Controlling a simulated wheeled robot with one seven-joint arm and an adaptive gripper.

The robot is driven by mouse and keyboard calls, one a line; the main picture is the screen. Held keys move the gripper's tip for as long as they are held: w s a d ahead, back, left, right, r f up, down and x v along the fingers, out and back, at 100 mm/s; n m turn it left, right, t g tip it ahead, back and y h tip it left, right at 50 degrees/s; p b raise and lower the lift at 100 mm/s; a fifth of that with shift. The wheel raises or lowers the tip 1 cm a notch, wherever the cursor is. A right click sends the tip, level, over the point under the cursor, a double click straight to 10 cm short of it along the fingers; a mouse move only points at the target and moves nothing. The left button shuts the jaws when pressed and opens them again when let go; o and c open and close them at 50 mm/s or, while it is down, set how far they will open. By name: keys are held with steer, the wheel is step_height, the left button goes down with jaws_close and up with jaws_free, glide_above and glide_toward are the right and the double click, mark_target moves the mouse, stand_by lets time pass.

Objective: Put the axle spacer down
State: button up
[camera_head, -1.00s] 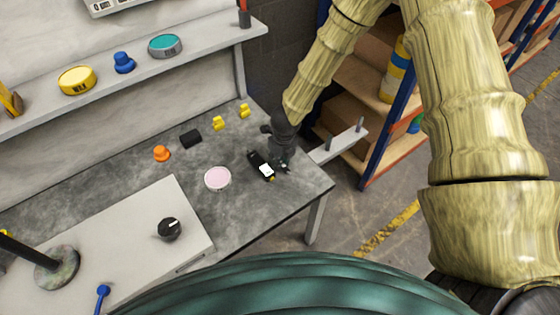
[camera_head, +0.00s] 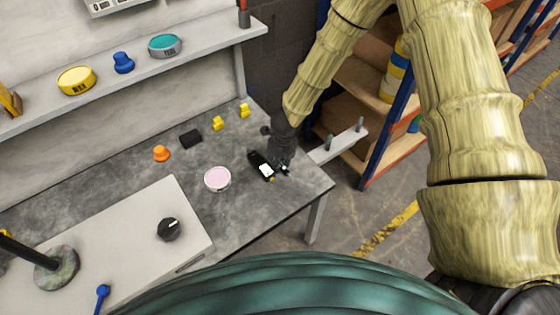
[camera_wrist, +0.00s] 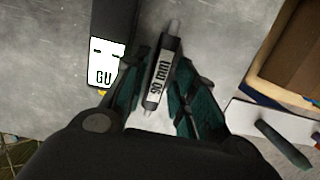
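The axle spacer (camera_wrist: 161,78) is a slim dark rod with pale ends and a "90 mm" label. In the wrist view it sits between the two green-lined fingers of my gripper (camera_wrist: 160,92), which close on it from both sides. In the head view my gripper (camera_head: 281,166) is low over the right end of the grey workbench (camera_head: 238,218). The spacer is mostly hidden or too small there. I cannot tell whether its lower end touches the bench.
A black device with a white label (camera_head: 257,161) lies just left of my gripper and also shows in the wrist view (camera_wrist: 109,35). A pink disc (camera_head: 217,179), a black block (camera_head: 190,139) and an orange knob (camera_head: 161,153) are further left. A bracket with pegs (camera_head: 340,145) juts out right.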

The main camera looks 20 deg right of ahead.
mark_target(282, 167)
step_height(282, 167, up, 12)
steer(key=s+p, duration=0.1)
steer(key=shift+s+d+f, duration=0.2)
steer(key=shift+s+d, duration=0.05)
steer(key=shift+s, duration=0.15)
